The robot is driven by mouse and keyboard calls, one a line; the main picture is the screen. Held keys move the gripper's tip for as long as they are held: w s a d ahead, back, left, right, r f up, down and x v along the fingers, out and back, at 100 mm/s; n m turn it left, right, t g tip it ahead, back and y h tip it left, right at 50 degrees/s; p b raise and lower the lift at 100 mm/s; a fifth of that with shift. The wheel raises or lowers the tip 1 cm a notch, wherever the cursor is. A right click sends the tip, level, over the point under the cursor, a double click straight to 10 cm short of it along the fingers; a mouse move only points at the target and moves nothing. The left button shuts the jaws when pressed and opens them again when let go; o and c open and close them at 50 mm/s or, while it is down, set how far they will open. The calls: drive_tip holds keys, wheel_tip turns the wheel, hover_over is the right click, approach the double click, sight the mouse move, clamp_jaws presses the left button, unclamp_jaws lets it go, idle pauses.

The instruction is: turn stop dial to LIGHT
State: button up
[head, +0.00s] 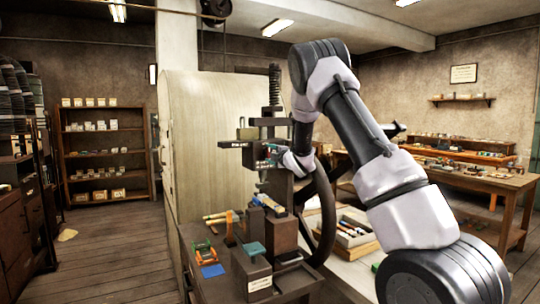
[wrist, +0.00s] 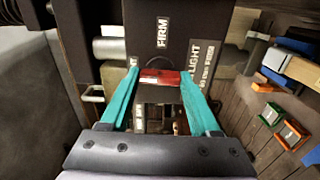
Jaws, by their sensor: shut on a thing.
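The stop dial (wrist: 160,78) shows in the wrist view as a red bar on the dark face of the press. My gripper (wrist: 161,84), with two teal fingers, is shut on this bar, one fingertip at each end. A white FIRM label (wrist: 163,32) is above the bar, and a LIGHT label (wrist: 195,60) is to its right. Another label at the left is mostly hidden by a finger. In the head view my gripper (head: 269,159) is against the press (head: 274,190); the dial is too small to make out there.
A bench (head: 235,262) below the press holds a green frame, a blue pad and hammers. An open wooden tray (head: 352,233) stands right of the press. Shelves (head: 105,150) stand at the back left.

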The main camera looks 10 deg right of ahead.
drive_tip(key=shift+f+n, duration=0.1)
drive_tip(key=shift+n, duration=0.2)
drive_tip(key=o, duration=1.4)
drive_tip(key=shift+c, duration=0.2)
drive_tip(key=shift+s+d, duration=0.1)
drive_tip(key=v, duration=1)
drive_tip(key=shift+s, duration=0.3)
drive_tip(key=shift+d, duration=0.15)
